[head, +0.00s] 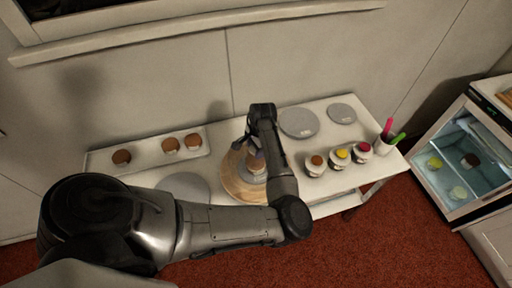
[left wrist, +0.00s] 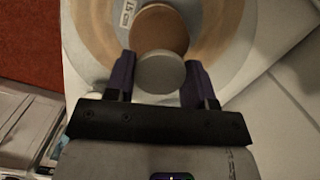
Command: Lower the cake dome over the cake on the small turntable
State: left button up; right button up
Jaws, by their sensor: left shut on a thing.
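My left gripper (head: 258,152) reaches in over a round wooden board (head: 232,186) with a grey disc on it. In the left wrist view its fingers (left wrist: 160,82) are shut on a pale grey round piece (left wrist: 160,74). I cannot tell for certain whether this piece is part of the cake dome; no clear dome outline shows. A brown-topped cake (head: 256,163) stands under the gripper, partly hidden by the arm. Its brown round top (left wrist: 160,28) shows just beyond the grey piece in the wrist view. My right gripper is not in view.
Grey discs lie at the left (head: 182,185) and the back right (head: 299,122), (head: 342,113). A pale tray (head: 140,170) holds three brown-topped cakes. Several small topped cakes (head: 341,157) stand at the right, near a cup with coloured tools (head: 385,143). A wall (head: 150,95) is behind.

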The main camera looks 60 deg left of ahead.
pick_arm(q)
jog(key=shift+f+p, duration=0.4)
jog(key=shift+p, duration=0.05)
dwell(0.4)
jog(key=o, duration=1.3)
notch_tip(320, 180, up, 2)
jog(key=p, duration=0.3)
jog(key=shift+r, duration=0.15)
notch_tip(320, 180, up, 5)
jog(key=p, duration=0.6)
jog(key=shift+p, duration=0.35)
jog(key=shift+f, duration=0.2)
